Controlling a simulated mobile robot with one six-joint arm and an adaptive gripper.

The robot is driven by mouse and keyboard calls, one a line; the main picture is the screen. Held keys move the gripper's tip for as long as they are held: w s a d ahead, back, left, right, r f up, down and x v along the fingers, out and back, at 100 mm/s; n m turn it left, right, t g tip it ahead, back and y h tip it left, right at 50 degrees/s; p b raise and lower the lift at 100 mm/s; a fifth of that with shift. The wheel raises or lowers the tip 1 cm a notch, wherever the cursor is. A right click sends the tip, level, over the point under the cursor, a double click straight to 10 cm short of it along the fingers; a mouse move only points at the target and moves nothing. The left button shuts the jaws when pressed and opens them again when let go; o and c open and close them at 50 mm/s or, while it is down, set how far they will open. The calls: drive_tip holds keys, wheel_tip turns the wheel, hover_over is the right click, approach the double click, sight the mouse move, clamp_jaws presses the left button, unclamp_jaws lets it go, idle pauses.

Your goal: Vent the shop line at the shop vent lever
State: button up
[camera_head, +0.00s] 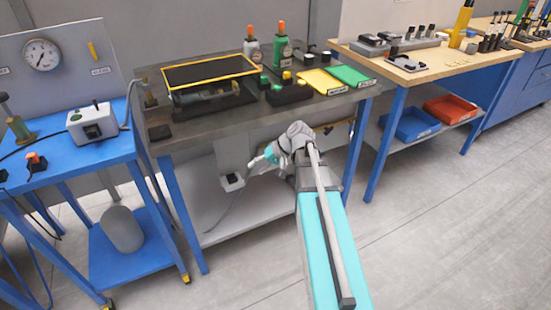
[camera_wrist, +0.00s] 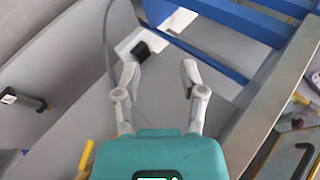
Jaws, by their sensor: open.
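My gripper (camera_head: 256,164) is low in front of the grey workbench, near its front edge and over the lower shelf, pointing left. In the wrist view its two fingers (camera_wrist: 160,76) are spread apart with nothing between them. A small yellow lever (camera_head: 93,50) is on the upright grey panel with the gauge at the far left, well away from my gripper. Its label is too small to read, so I cannot tell for sure that it is the shop vent lever. A yellow bar (camera_wrist: 86,157) shows at lower left in the wrist view; I cannot tell what it is.
The round gauge (camera_head: 41,54) is on the same panel, above a blue cart (camera_head: 55,162). A grey box (camera_head: 92,122) and cables lie on the cart. The grey workbench (camera_head: 215,133) holds a yellow-edged black tray (camera_head: 210,70) and bottles. Open floor lies at front right.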

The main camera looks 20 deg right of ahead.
drive_tip(key=w+d+f+t+y+b, duration=0.1)
drive_tip(key=d+t+b, duration=0.3)
drive_tip(key=d, duration=0.7)
drive_tip(key=w+d+f+t+y+b, duration=0.1)
drive_tip(key=w+d+f+t+b, duration=0.2)
drive_tip(key=d+b, duration=0.6)
drive_tip(key=d+f+t, duration=0.1)
drive_tip(key=d, duration=0.2)
drive_tip(key=shift+d+f+m, duration=0.15)
drive_tip(key=shift+m, duration=0.25)
drive_tip(key=b+x, duration=0.3)
drive_tip(key=x, duration=1.1)
drive_tip(key=shift+s, duration=0.15)
clamp_jaws()
